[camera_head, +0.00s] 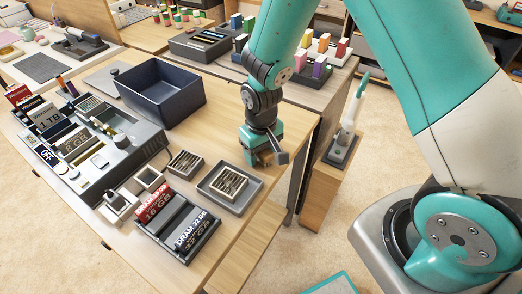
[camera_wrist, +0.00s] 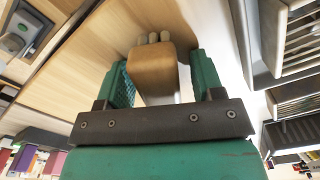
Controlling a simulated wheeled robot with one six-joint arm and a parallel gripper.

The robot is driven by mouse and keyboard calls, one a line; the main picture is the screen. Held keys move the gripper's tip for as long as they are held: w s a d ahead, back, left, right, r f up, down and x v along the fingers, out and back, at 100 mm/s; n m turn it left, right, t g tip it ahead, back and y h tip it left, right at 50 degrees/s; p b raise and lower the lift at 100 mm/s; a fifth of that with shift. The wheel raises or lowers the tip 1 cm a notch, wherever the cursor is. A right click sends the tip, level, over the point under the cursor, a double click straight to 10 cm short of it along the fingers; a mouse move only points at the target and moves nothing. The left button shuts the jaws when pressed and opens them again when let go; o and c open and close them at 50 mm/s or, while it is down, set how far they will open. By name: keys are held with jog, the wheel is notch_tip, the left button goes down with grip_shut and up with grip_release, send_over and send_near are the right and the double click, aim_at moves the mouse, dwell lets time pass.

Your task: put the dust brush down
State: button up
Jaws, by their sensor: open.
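The dust brush seems to be the tan, blocky piece with several pale rounded ends (camera_wrist: 155,72) in the wrist view. It lies between my gripper's (camera_wrist: 160,80) two teal fingers, over the light wood surface. The jaws are open, with a gap showing on its right side; whether it touches the left finger is unclear. In the head view my gripper (camera_head: 264,156) points down at the right part of the wooden table (camera_head: 228,150). I cannot make out the brush there; my gripper seems to hide it.
A grey tray with a slotted insert (camera_head: 209,187) lies just left of my gripper. A dark open bin (camera_head: 165,98) stands behind left, and a DRAM holder (camera_head: 178,222) in front. A white and teal tool (camera_head: 350,118) stands on a low wooden stand at right.

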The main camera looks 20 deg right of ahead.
notch_tip(320, 180, up, 12)
jog(key=r+p, duration=0.1)
jog(key=s+a+r+n+y, duration=0.2)
jog(key=s+r, duration=0.4)
jog(key=s, duration=0.3)
jog(key=s+a+r+n+y, duration=0.2)
jog(key=s+r, duration=0.5)
jog(key=s, duration=0.2)
jog(key=shift+s+a+r+n, duration=0.25)
jog(key=shift+s+a+n, duration=0.1)
jog(key=shift+s+n, duration=0.05)
notch_tip(320, 180, up, 7)
jog(key=p, duration=0.7)
